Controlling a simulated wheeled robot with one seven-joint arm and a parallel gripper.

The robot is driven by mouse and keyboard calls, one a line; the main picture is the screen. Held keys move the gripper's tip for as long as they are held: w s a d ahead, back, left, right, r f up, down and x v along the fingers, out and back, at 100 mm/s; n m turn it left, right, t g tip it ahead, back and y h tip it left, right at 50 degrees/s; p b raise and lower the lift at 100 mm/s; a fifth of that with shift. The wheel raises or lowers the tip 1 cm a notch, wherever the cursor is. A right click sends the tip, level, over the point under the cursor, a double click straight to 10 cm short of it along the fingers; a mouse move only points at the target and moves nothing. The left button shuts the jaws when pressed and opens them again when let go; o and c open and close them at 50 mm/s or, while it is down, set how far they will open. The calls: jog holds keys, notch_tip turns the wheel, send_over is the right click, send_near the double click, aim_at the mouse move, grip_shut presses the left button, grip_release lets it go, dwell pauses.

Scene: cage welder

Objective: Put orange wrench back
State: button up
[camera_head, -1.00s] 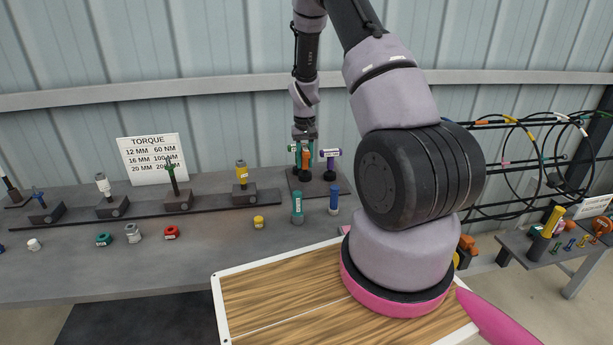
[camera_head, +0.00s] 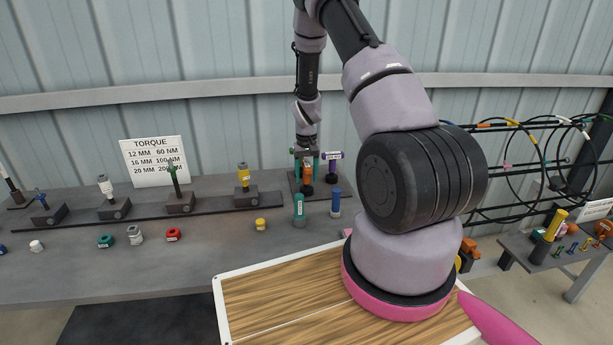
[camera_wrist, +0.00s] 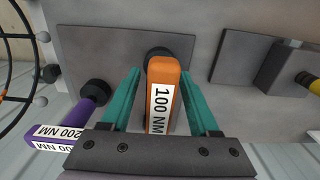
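The orange wrench (camera_wrist: 162,85), labelled 100 NM, is upright between the two teal fingers of my gripper (camera_wrist: 160,88) in the wrist view. Gaps show between the wrench and the fingers, so the gripper looks open around it. A round black holder (camera_wrist: 157,52) shows directly behind the wrench's end; I cannot tell whether the wrench is fully seated in it. In the head view, the orange wrench (camera_head: 307,174) is below my gripper (camera_head: 306,160) on the bench's back right, its top partly hidden.
A purple 200 NM wrench (camera_head: 332,156) stands close by, left of my gripper in the wrist view (camera_wrist: 92,112). Teal (camera_head: 299,207) and blue (camera_head: 336,202) tools stand in front. Several fixtures line the bench (camera_head: 70,262) to the left. A wall (camera_head: 240,50) rises behind.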

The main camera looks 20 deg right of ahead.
notch_tip(320, 180, up, 12)
jog(key=shift+r, duration=0.2)
jog(key=s+a+r+t, duration=0.1)
jog(key=s+a+r, duration=0.15)
jog(key=r, duration=0.55)
jog(key=s+a+r+m+t+y, duration=0.1)
jog(key=s+r, duration=0.3)
jog(key=r, duration=0.3)
jog(key=s+a+r+t, duration=0.15)
jog(key=s+r, duration=0.25)
jog(key=r, duration=0.4)
jog(key=s+a+r+t, duration=0.2)
jog(key=s+r, duration=0.2)
jog(key=s, duration=0.5)
jog(key=s+a+r+t+y, duration=0.1)
jog(key=s+r, duration=0.4)
jog(key=s, duration=0.5)
jog(key=shift+a+m+t, duration=0.35)
jog(key=shift+a+m, duration=0.05)
jog(key=shift+a, duration=0.45)
